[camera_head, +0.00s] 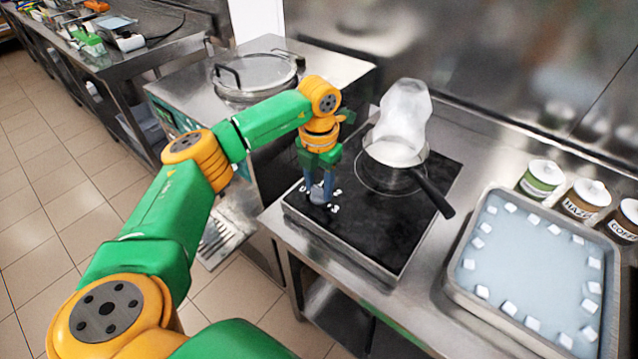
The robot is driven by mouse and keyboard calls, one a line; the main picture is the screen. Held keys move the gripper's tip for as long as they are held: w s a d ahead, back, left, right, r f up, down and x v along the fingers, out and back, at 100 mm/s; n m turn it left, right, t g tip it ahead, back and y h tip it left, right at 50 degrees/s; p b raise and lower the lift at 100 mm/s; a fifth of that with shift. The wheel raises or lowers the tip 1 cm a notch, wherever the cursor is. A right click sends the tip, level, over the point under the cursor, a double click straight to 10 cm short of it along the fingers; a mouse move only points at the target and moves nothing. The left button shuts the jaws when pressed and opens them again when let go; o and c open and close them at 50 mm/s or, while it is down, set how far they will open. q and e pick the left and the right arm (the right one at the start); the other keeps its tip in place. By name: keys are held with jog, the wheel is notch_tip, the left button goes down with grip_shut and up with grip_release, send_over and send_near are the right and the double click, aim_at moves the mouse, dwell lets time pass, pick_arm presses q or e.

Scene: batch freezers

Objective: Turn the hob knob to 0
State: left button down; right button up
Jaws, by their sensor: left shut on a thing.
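The hob (383,225) is a flat black plate with a steel edge on the counter. Its knob (319,194) is small and grey, on the hob's front left part, with white numbers around it; a 2 and a 3 show. My left gripper (318,186) points down from above and is shut on the knob. The fingers cover much of the knob, so its pointer and the 0 mark cannot be made out. A steaming saucepan (392,178) stands on the hob's ring behind the knob. My right gripper is not in view.
The saucepan's black handle (435,196) sticks out to the right. A steel tray (460,296) with white cubes lies right of the hob, near labelled jars (541,179). A lidded machine (254,75) stands at the left behind my arm.

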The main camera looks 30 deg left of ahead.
aim_at(318, 189)
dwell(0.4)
pick_arm(q)
jog(key=shift+c, duration=1.8)
grip_release()
jog(key=shift+r, duration=0.1)
notch_tip(318, 189, up, 7)
jog(key=shift+b, duration=0.85)
